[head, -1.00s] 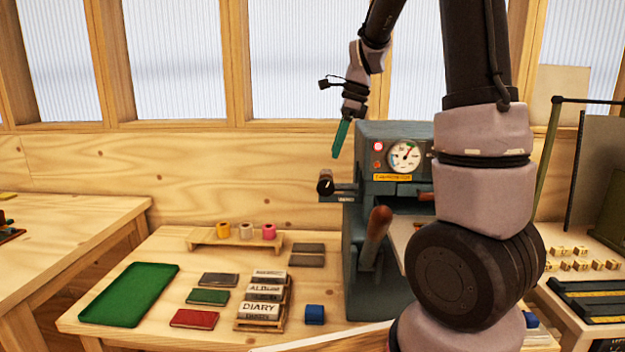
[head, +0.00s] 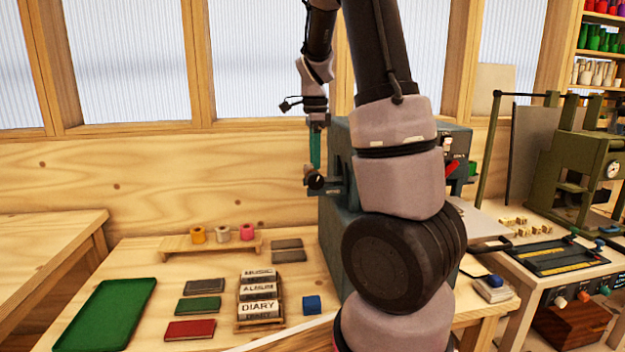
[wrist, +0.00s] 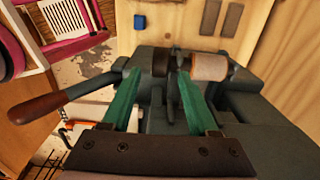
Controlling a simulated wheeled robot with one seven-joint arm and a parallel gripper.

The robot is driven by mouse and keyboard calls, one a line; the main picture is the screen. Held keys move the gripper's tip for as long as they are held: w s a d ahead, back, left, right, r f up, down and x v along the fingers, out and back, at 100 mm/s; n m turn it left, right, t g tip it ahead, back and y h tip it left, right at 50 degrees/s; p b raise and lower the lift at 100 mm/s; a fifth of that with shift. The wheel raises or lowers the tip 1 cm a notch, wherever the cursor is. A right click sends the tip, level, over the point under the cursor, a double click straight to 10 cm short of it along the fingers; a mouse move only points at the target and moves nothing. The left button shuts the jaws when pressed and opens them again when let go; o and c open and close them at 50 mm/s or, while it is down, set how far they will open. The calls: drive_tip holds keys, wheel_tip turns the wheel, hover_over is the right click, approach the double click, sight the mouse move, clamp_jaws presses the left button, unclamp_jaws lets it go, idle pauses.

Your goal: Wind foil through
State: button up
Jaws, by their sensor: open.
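The grey-green press (head: 338,215) stands on the bench, largely hidden behind my arm in the head view. A dark knob (head: 315,182) sticks out at its upper left. My gripper (head: 314,167) points down with green fingers just above this knob. In the wrist view the fingers of my gripper (wrist: 159,78) are spread apart, with the dark knob (wrist: 160,62) between and just beyond their tips. A tan roll (wrist: 209,67) lies right of the knob on the press. Orange (head: 197,235), cream (head: 222,233) and pink (head: 247,232) foil rolls stand on a wooden rack.
A wooden-handled lever (wrist: 35,107) juts from the press. A green tray (head: 105,315), book covers (head: 190,329), a stack of titled blocks (head: 259,310) and a blue cube (head: 312,305) lie on the bench. Another press (head: 570,175) stands at the right.

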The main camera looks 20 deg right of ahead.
sight(316, 173)
wheel_tip(316, 173, down, 6)
drive_tip(key=shift+f, duration=0.2)
drive_tip(key=shift+c, duration=0.3)
drive_tip(key=shift+d, duration=0.1)
clamp_jaws()
